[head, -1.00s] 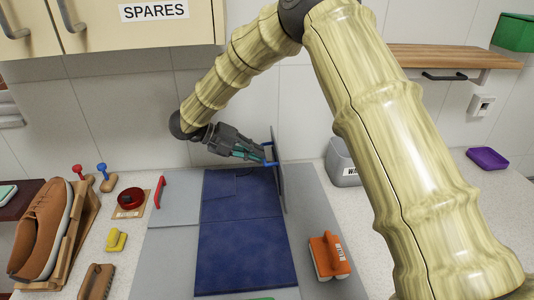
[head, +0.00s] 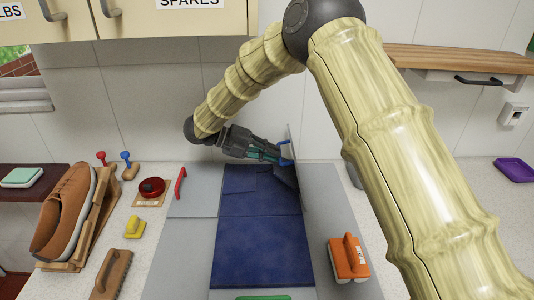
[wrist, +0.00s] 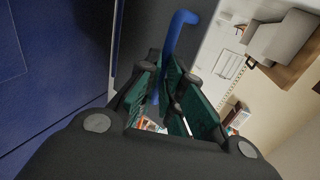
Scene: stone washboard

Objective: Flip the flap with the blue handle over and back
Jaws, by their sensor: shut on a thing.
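The flap (head: 292,186) stands steeply raised along the right side of the dark blue panel, seen nearly edge-on in the head view. Its blue handle (head: 286,150) is on the left-facing side near the top. My gripper (head: 276,157) reaches in from the left and is shut on this handle. In the wrist view the blue handle (wrist: 181,32) runs down between my green-padded fingers (wrist: 172,95). The fingers partly hide the handle and the flap's face.
The dark blue panel (head: 258,237) lies flat beside the flap. A grey flap with a red handle (head: 180,184) lies at left. An orange brush (head: 348,258) stands at right.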

